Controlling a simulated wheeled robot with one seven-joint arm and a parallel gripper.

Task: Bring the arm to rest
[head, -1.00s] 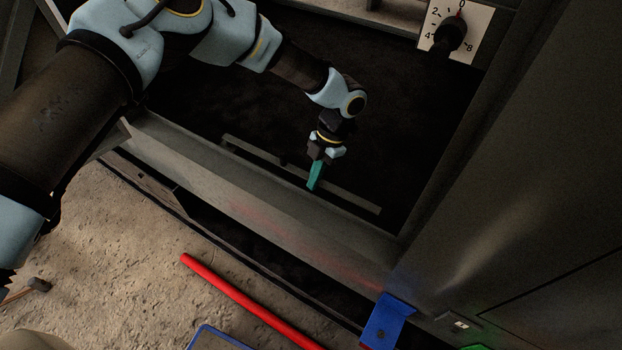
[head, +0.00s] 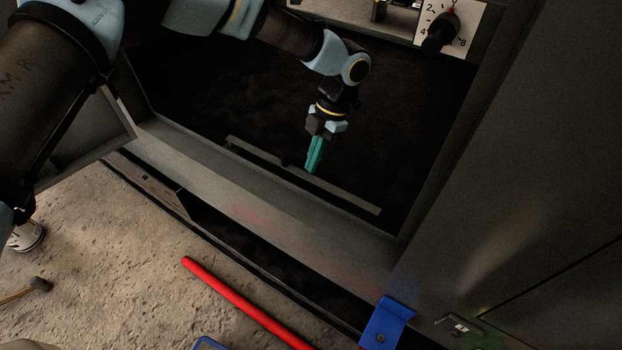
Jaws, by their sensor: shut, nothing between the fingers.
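My gripper (head: 314,156) is inside the dark opening of the grey enclosure (head: 300,250), with its teal fingers pointing down. The fingers are together and I see nothing held between them. The fingertips show in front of a thin grey rail (head: 345,193) low in the opening; I cannot tell whether they touch it. My arm reaches in from the upper left.
A dial (head: 440,34) on a white scale plate is at the upper right of the opening. A blue bracket (head: 386,322) sits at the lower right edge. A red bar (head: 245,302) and a hammer (head: 38,285) lie on the rough floor in front.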

